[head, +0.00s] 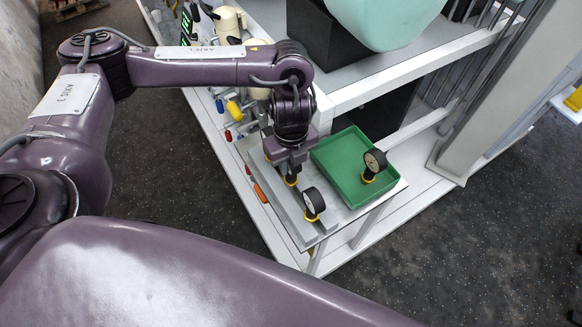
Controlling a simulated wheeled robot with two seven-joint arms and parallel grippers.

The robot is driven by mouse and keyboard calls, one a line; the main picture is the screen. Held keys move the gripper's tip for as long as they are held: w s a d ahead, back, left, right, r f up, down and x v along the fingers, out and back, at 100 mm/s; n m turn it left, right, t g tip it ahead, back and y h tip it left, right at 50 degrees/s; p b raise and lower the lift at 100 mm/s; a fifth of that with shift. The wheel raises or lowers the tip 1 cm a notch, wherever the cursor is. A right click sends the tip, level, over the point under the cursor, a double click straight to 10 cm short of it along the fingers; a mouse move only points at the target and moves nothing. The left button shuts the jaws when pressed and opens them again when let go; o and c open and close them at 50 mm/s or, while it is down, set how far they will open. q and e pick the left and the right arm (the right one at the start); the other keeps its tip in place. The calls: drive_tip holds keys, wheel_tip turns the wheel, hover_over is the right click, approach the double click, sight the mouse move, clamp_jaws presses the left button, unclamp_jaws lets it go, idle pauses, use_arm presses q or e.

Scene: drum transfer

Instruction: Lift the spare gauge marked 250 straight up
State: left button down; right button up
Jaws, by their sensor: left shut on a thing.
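My left gripper (290,163) points down over a small grey stand (283,207) and is shut on a gauge (291,181). Only a dark part and a bit of yellow of this gauge show below the fingers; its face is hidden. I cannot tell whether it touches the stand. A second gauge (314,202), with a white face, black rim and yellow base, is on the stand just to the right and nearer. A third gauge (375,162) of the same kind is in the green tray (332,160). No marking 250 is legible on any of them. My right gripper is not in view.
The stand and tray share a light tabletop (378,197). A white frame beam (400,70) and a dark box (322,40) are behind. Small coloured valve parts (235,110) are left of the stand. A grey post (490,90) rises at right. Dark floor is clear in front.

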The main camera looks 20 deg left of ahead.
use_arm(q)
wheel_tip(320, 180, up, 17)
drive_tip(key=p, duration=0.1)
drive_tip(key=shift+f+b, duration=4.15)
drive_tip(key=shift+f, duration=2.35)
